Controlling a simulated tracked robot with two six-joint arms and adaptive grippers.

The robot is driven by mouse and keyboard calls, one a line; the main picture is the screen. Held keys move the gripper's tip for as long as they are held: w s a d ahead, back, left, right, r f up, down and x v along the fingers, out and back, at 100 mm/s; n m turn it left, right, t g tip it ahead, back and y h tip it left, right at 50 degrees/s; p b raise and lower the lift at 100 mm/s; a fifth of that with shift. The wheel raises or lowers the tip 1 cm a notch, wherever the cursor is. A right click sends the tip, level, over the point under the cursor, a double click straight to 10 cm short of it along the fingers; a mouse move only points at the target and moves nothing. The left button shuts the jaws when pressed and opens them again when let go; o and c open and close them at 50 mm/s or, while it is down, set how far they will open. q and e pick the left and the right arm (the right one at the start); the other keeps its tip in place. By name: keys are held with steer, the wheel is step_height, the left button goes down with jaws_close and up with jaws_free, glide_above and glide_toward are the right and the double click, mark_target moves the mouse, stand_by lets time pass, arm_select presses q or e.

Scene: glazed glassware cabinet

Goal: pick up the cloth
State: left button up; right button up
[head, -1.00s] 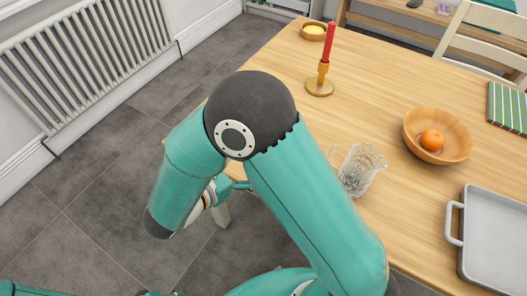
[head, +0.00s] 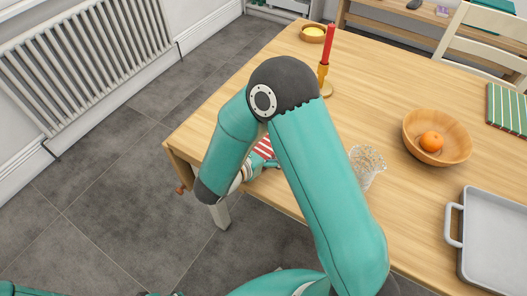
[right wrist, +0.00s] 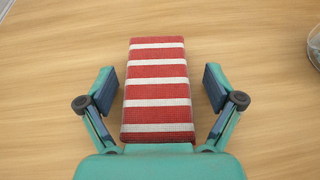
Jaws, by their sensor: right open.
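The cloth (right wrist: 157,85), folded into a long strip with red and white stripes, lies flat on the table in the right wrist view. In the head view a small part of the cloth (head: 264,146) shows behind my right arm, which hides the rest. My right gripper (right wrist: 158,80) is open, with one finger on each side of the cloth and a gap on both sides. In the head view it is mostly hidden behind my forearm. My left gripper is not in view.
A cut-glass vessel (head: 369,163) stands close to my right arm. A red candle (head: 329,44) in its holder, a wooden bowl (head: 453,151) with an orange (head: 432,141), and a grey tray (head: 500,240) are on the table (head: 385,90). A radiator (head: 90,60) is on the left.

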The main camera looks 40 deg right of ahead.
steer(key=c, duration=1.1)
steer(key=shift+c, duration=0.2)
